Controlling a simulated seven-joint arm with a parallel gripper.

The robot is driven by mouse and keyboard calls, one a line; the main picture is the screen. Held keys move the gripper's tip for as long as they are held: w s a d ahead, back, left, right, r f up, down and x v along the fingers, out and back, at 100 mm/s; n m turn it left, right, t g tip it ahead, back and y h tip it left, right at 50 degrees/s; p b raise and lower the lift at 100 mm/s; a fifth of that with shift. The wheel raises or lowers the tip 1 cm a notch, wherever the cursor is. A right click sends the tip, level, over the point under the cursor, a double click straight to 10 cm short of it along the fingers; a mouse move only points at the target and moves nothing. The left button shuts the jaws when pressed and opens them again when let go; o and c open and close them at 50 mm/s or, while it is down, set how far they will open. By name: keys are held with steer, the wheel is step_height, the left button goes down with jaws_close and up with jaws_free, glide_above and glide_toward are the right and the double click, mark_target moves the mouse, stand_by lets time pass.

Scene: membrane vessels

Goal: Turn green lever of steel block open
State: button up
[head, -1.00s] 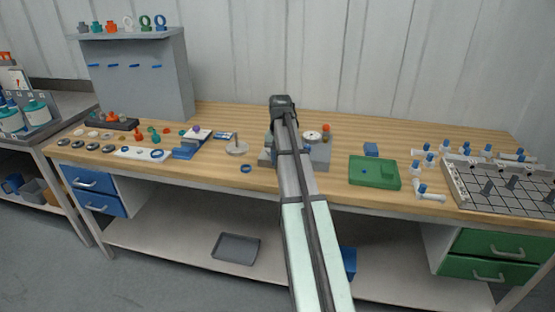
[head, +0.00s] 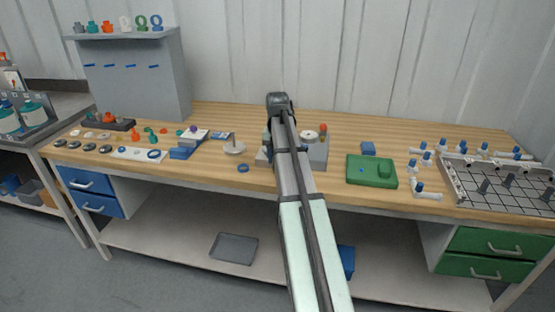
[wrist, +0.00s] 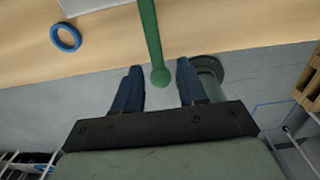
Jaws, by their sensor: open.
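The green lever (wrist: 150,30) shows in the wrist view as a rod coming down from the top edge, ending in a round knob (wrist: 160,77). My gripper (wrist: 159,66) is open, with one blue finger on each side of the lever's knob end. Gaps show between the knob and both fingers, so I see no grip; the depth between them is hard to judge. The steel block (head: 318,155) stands on the bench in the head view, partly hidden behind my arm. The lever and fingertips cannot be made out in the head view.
A blue ring (head: 243,169) lies on the bench left of the block; it also shows in the wrist view (wrist: 66,37). A round-based stand (head: 234,149) is farther left. A green tray-like block (head: 372,172) stands to the right. Bare wood lies between it and the steel block.

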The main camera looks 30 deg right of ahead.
step_height(320, 180, up, 13)
stand_by(0.5)
stand_by(0.4)
steer(key=a+f+m, duration=0.6)
steer(key=a+f, duration=0.1)
steer(key=f, duration=0.5)
steer(key=a+f+m, duration=0.5)
steer(key=a+f, duration=0.3)
steer(key=f, duration=0.4)
steer(key=s+a+f+m, duration=0.8)
steer(key=f, duration=0.3)
steer(key=s+a+f+m, duration=0.7)
steer(key=a+f+m, duration=0.1)
steer(key=f, duration=0.4)
steer(key=s+f+g, duration=0.3)
steer(key=s+f, duration=0.6)
steer(key=s, duration=0.6)
steer(key=s+f+g, duration=0.3)
steer(key=s+f, duration=0.7)
steer(key=s, duration=0.4)
steer(key=shift+s+f+g, duration=0.3)
steer(key=shift+s+g, duration=0.05)
steer(key=shift+g, duration=0.05)
